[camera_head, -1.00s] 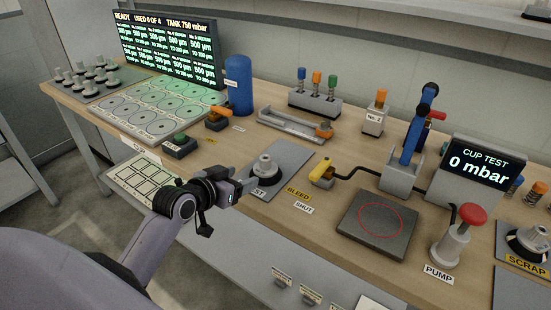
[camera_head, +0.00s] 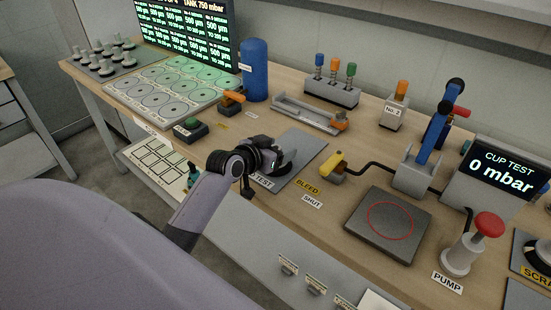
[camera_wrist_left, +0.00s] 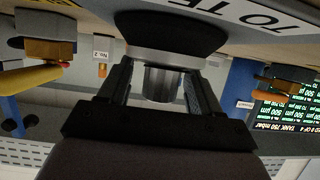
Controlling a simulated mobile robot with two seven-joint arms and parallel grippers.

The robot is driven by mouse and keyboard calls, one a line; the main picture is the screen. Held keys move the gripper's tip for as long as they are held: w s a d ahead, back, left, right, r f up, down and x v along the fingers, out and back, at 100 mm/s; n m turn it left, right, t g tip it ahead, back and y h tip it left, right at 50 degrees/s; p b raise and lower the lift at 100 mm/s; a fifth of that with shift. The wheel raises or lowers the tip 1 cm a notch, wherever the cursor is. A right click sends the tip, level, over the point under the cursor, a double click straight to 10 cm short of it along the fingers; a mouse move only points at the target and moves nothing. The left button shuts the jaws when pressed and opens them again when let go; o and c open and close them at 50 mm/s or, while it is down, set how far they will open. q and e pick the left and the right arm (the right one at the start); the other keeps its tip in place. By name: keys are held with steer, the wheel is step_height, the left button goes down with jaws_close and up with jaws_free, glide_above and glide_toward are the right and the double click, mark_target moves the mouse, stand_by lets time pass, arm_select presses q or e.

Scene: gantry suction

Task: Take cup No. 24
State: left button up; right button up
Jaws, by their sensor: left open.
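A suction cup stands on the grey TO TEST mat (camera_head: 307,148). In the head view my left gripper (camera_head: 283,158) covers nearly all of it. In the left wrist view, which is upside down, its wide black skirt (camera_wrist_left: 170,32) and grey metal stem (camera_wrist_left: 160,84) show. My left gripper (camera_wrist_left: 158,94) is open there, with one finger on each side of the stem; I cannot tell whether they touch it. No number is readable on the cup. My right gripper is not in view.
Several other cups (camera_head: 106,58) stand on a tray at the far left. A blue tank (camera_head: 255,70), a yellow bleed lever (camera_head: 334,163), a dark test plate (camera_head: 375,238) and a red-knobbed pump (camera_head: 488,226) stand around the mat. The CUP TEST display (camera_head: 500,172) reads 0 mbar.

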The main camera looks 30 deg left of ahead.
arm_select(q)
steer(key=shift+w+f, duration=0.15)
steer(key=shift+w, duration=0.2)
steer(key=c, duration=1.1)
